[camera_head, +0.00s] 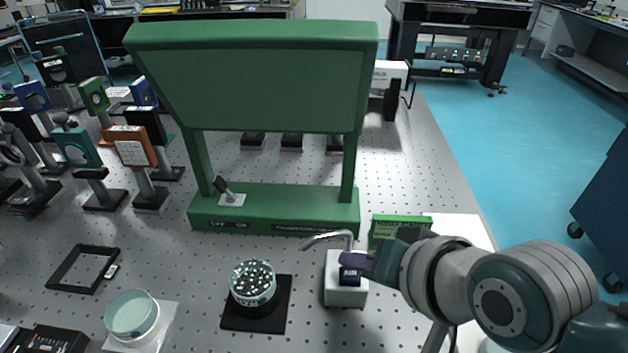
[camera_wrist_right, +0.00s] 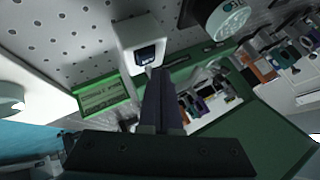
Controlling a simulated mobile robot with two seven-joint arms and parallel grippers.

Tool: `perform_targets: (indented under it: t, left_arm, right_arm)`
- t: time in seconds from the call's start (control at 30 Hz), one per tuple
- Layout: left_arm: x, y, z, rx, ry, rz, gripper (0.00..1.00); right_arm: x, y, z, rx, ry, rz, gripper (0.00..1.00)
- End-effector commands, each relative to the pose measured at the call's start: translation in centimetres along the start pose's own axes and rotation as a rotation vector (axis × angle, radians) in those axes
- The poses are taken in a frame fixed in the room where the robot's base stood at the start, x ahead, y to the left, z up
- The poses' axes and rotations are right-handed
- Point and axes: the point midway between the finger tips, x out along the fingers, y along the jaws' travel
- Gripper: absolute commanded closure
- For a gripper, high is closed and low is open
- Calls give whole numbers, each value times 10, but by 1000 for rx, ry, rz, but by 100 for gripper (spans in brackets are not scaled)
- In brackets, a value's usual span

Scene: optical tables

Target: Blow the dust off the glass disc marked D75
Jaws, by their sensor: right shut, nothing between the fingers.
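A round glass disc (camera_head: 253,284) covered in white specks sits on a black square base on the table; it also shows in the right wrist view (camera_wrist_right: 228,20). I cannot read a D75 mark on it. Right of it stands a white block (camera_head: 345,293) with a dark button marked AIR (camera_head: 349,276) and a curved metal nozzle (camera_head: 327,237) that bends left. My right gripper (camera_head: 362,263) is shut and empty, its fingertips close at the AIR button; in the right wrist view the fingertips (camera_wrist_right: 158,72) are beside the button. I cannot tell whether they touch. My left gripper is out of view.
A pale green disc (camera_head: 132,313) lies at the front left on a white sheet. A black square frame (camera_head: 82,269) lies behind it. A large green stand (camera_head: 270,210) rises behind the block, with a green box (camera_head: 398,227) to its right. Several optic mounts crowd the left.

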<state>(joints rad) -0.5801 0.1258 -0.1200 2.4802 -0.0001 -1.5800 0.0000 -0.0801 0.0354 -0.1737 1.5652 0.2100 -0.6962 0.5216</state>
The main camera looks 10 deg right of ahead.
Motion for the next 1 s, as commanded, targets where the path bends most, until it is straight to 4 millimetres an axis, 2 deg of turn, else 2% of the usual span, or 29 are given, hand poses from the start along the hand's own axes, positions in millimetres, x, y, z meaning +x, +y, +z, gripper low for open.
perform_targets:
  t: [1.0]
  left_arm:
    - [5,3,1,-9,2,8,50]
  right_arm:
    - [9,6,6,0,0,0,100]
